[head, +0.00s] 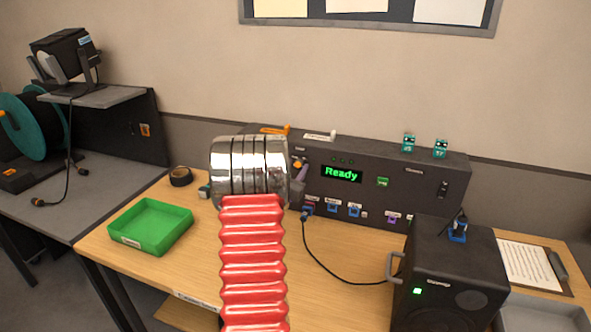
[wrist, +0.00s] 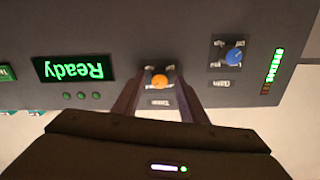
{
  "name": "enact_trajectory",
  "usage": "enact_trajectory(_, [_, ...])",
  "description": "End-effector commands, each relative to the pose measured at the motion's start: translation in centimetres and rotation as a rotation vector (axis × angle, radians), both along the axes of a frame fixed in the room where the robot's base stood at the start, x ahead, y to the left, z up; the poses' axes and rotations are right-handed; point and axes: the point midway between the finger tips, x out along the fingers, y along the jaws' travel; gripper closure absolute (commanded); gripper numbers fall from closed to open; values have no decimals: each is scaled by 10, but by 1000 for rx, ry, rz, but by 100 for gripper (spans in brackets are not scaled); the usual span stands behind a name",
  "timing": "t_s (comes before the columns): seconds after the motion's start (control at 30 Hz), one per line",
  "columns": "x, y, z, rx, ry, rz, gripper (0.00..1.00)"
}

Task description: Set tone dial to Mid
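The tone dial appears to be the small orange knob (wrist: 159,81) on the dark console (wrist: 110,30), with a small label beside it, blurred and upside down in the wrist view. My gripper (wrist: 161,76) has one finger on each side of this knob, and a narrow gap seems to show around it. In the head view the orange knob (head: 297,164) shows just right of my metallic wrist, with a purplish finger of my gripper (head: 302,172) beside it. The knob's pointer and its setting marks are too small to read.
A blue knob (wrist: 234,56) and a green level bar (wrist: 273,65) sit near the orange one. The console display (head: 342,174) reads "Ready". A cable runs from its front to a black speaker (head: 440,285). A green tray (head: 150,227) and tape roll (head: 181,177) lie left.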

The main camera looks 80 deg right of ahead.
Motion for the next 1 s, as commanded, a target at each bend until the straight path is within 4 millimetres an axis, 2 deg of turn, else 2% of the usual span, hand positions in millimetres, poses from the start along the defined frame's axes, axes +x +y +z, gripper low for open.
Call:
enact_trajectory(0.07, [0,0,0,0,0,0,67])
enact_trajectory(0.53, [0,0,0,0,0,0,100])
enact_trajectory(0.77, [0,0,0,3,30,0,100])
enact_trajectory(1.0, [0,0,0,13,140,0,100])
